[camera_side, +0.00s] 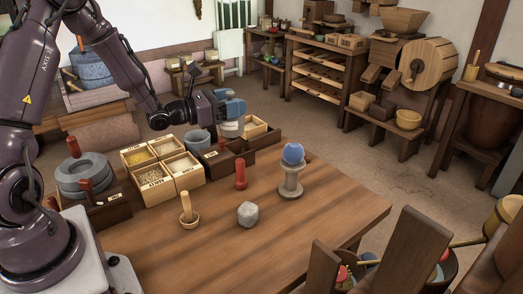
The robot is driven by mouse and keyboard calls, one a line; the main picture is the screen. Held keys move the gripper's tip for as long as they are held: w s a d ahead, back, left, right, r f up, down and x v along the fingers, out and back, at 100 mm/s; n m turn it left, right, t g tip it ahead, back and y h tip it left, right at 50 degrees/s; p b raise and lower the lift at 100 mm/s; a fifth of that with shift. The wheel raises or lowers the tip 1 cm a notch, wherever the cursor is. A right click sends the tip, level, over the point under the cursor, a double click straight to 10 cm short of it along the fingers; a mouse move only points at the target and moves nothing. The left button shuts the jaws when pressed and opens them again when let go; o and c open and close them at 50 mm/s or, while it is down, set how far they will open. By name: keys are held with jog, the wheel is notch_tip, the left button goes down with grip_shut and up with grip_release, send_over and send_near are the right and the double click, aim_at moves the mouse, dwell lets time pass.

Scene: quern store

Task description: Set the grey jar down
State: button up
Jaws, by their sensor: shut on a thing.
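My gripper (236,112) is at the end of the arm, over the back of the table (320,205). It is shut on the grey jar (230,129), a small pale-grey round thing just below the fingers. The jar appears to be above or just in front of dark wooden boxes (222,160). I cannot tell from this view whether its base touches anything. The fingers hide its upper part.
Boxes of grain (165,150) stand left of the jar, beside a blue-grey pot (197,141).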

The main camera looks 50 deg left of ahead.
jog(key=w+a+f, duration=0.3)
jog(key=w+f, duration=0.9)
jog(key=shift+a+f, duration=0.15)
jog(key=shift+a, duration=0.15)
jog(key=shift+f, duration=0.1)
jog(key=shift+f, duration=0.35)
jog(key=o, duration=1.5)
jog(key=shift+f, duration=0.15)
